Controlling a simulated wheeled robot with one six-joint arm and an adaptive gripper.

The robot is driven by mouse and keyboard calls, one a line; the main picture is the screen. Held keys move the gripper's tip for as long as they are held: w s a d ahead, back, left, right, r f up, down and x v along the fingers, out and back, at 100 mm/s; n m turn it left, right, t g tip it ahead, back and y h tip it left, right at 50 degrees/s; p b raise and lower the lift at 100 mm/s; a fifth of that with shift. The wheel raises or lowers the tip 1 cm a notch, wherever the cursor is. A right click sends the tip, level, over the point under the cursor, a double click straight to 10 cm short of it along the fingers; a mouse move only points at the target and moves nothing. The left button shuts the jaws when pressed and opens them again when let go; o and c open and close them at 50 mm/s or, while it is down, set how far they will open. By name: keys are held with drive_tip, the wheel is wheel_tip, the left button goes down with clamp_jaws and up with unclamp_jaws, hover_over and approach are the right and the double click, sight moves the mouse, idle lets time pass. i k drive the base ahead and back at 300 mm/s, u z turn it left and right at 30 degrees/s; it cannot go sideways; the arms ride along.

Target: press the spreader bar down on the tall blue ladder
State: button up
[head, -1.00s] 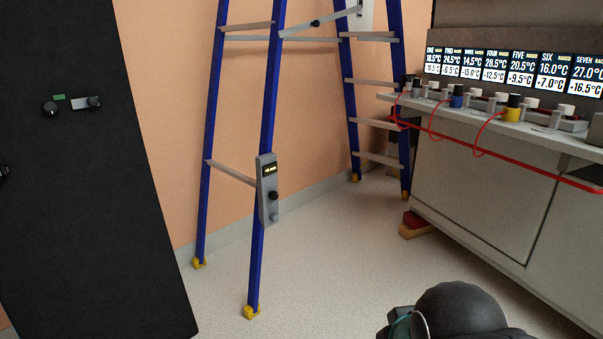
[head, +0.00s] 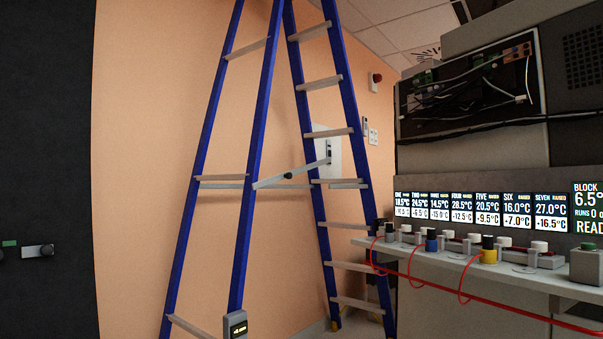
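The tall blue ladder (head: 257,142) stands open against the orange wall, with blue rails and grey rungs. Its spreader bar (head: 305,174) joins the front and rear frames at mid-height. The near half slopes up to the right from the front rail, with a dark knob-like joint (head: 289,176) partway along it, so the bar does not look straight. Another grey bar runs level just behind it. My gripper is not in view.
A bench shelf (head: 470,268) at the right carries several small devices, red cables and a row of lit temperature displays (head: 480,209). An open wiring panel (head: 470,85) is above it. A dark panel (head: 48,170) stands at the left. Little floor shows.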

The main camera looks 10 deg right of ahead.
sight(289, 175)
drive_tip(key=z, duration=0.35)
drive_tip(key=i, duration=0.45)
drive_tip(key=z, duration=0.6)
drive_tip(key=i, duration=1.7)
drive_tip(key=u, duration=0.8)
